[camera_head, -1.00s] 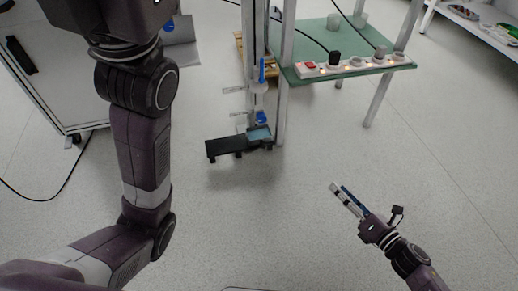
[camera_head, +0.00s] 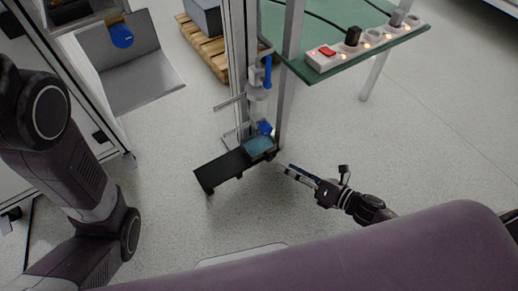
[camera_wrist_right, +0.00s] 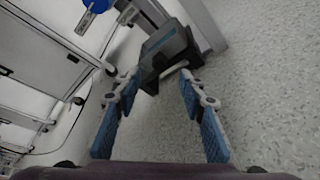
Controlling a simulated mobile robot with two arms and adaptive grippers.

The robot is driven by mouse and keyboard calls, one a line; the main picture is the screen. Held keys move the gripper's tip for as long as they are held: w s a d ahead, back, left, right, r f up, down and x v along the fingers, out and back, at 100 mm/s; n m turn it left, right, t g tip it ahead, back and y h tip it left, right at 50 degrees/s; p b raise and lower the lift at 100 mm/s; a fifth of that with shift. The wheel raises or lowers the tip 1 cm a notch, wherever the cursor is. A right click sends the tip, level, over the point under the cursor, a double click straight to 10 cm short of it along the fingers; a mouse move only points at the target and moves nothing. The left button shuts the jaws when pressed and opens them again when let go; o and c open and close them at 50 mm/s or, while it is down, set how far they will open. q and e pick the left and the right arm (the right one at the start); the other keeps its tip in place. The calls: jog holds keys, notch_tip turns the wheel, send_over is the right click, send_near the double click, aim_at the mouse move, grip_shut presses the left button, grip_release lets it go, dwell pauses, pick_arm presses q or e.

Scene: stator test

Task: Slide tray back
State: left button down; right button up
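The tray is a small blue-grey piece (camera_head: 258,146) on a black low rail or platform (camera_head: 220,170) at the foot of the metal stand. Its dark block also shows ahead in the right wrist view (camera_wrist_right: 168,45). My right gripper (camera_head: 287,171) is just right of the tray's near end, pointing at it. In the right wrist view its blue-padded fingers (camera_wrist_right: 160,80) are spread apart with nothing held between them. The tray's near edge lies beyond the fingertips; I cannot tell whether they touch it. My left gripper is out of view; only the left arm shows.
A metal post (camera_head: 292,60) stands behind the tray. A green table (camera_head: 345,60) with a power strip (camera_head: 340,52) is at upper right. A wooden pallet (camera_head: 205,45) is behind. Open floor lies right of the tray.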

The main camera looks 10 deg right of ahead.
aim_at(271, 159)
jog(key=b+x, duration=0.3)
jog(key=x, duration=0.4)
jog(key=shift+s+b, duration=0.1)
jog(key=shift+b, duration=0.2)
jog(key=shift+w+a, duration=0.25)
jog(key=shift+w, duration=0.05)
grip_shut()
